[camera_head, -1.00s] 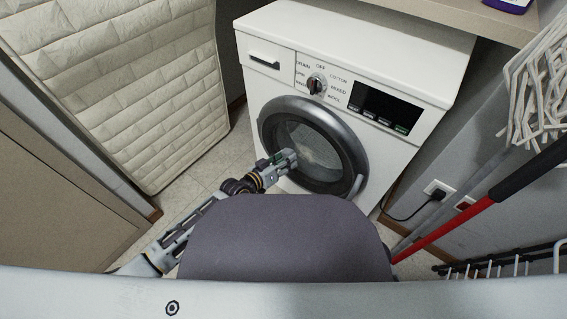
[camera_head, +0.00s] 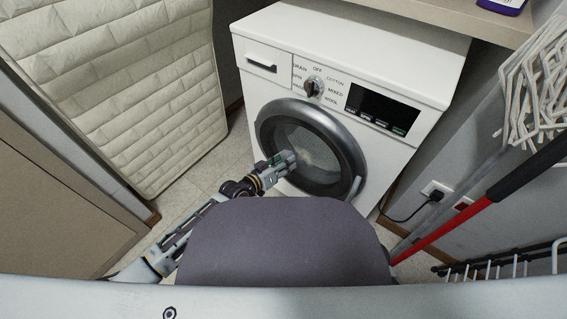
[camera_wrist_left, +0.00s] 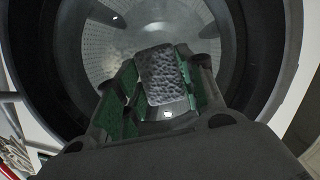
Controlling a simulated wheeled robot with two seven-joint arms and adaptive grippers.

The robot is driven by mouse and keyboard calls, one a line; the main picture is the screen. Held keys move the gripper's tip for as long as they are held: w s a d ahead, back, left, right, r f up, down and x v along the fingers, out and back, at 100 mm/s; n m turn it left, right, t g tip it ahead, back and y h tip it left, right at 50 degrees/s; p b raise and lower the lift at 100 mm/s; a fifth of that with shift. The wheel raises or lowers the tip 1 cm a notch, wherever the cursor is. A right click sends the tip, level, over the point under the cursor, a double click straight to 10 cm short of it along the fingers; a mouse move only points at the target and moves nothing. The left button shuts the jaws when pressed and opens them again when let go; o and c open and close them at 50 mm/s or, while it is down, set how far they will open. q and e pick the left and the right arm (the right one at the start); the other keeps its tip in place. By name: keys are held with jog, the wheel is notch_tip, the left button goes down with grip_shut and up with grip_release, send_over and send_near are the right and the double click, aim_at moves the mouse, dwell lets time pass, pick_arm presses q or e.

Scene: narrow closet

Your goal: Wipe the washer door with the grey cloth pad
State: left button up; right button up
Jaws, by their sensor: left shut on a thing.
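The white washer (camera_head: 350,60) has a round door (camera_head: 348,150) with a dark grey rim and a glass centre, and the door looks shut. My left gripper (camera_head: 290,158) is in front of the lower left part of the door glass. In the left wrist view the left gripper (camera_wrist_left: 160,95) is shut on the grey cloth pad (camera_wrist_left: 163,75), which is rough and stands out between the green-lined fingers, facing the glass. Whether the pad touches the glass cannot be told. The pad is hardly visible in the head view. My right gripper is not in view.
A quilted mattress (camera_head: 120,90) leans at the left. A shelf (camera_head: 440,15) overhangs the back right. A black plug (camera_head: 436,195) sits in the wall socket. Some floor (camera_head: 215,165) is clear left of the washer.

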aim_at(312, 165)
pick_arm(q)
jog(key=shift+w+d, duration=0.5)
jog(key=shift+w, duration=0.15)
dwell(0.7)
jog(key=shift+s+d+p, duration=1.3)
jog(key=shift+d+p, duration=0.05)
jog(key=shift+d, duration=0.15)
jog(key=shift+d, duration=0.1)
jog(key=shift+s+d+r+p, duration=0.1)
jog(key=shift+s+d+p, duration=0.35)
jog(key=shift+d+p, duration=0.2)
jog(key=shift+s+d+p, duration=0.25)
jog(key=shift+s+d, duration=0.05)
jog(key=shift+d, duration=0.2)
jog(key=shift+s+d+p, duration=0.25)
jog(key=shift+s+d, duration=0.05)
jog(key=shift+d, duration=0.2)
